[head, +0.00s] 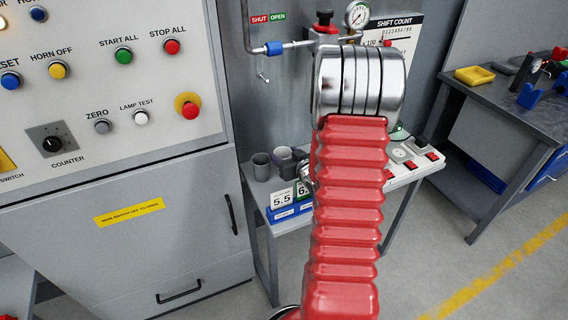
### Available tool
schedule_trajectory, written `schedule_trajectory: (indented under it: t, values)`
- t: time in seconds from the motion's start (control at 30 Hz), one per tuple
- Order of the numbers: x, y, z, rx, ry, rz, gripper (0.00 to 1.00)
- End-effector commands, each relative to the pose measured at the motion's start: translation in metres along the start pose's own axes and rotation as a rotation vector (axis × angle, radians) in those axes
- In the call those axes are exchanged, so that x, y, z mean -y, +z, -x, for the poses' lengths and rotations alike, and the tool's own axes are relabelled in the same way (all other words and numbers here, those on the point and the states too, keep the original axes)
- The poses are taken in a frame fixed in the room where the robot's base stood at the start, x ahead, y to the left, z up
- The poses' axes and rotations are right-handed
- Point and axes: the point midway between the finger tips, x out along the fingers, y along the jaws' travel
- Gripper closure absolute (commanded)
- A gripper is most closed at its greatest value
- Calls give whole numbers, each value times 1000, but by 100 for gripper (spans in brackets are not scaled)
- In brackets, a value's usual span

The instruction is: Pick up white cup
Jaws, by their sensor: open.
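No clearly white cup shows in the head view. A grey cup (261,167) stands at the back left of a small grey table (257,193). More greyish cups (284,157) are close to its right, partly overlapping, and their exact colours are hard to tell. My red ribbed arm with its chrome rings rises in front of the table and hides its middle. My gripper cannot be made out; a small chrome part shows at the arm's left edge beside the cups, but I cannot tell what it is.
Number cards (283,199) stand on the table's front left, and a panel with red switches (408,163) on its right. A control cabinet (130,225) fills the left. A gauge and pipe (357,15) are above. A workbench (510,105) is at right, with open floor between.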

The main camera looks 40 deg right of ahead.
Motion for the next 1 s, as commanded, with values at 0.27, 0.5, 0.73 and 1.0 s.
schedule_trajectory:
  t: [0.27, 0.5, 0.73, 1.0]
  values:
    - [1, 5, 1, 9, -1, -3, 46]
    - [1, 5, 1, 10, -1, -4, 63]
    - [1, 6, 1, 11, -1, -4, 79]
    - [1, 6, 1, 11, -1, -4, 82]
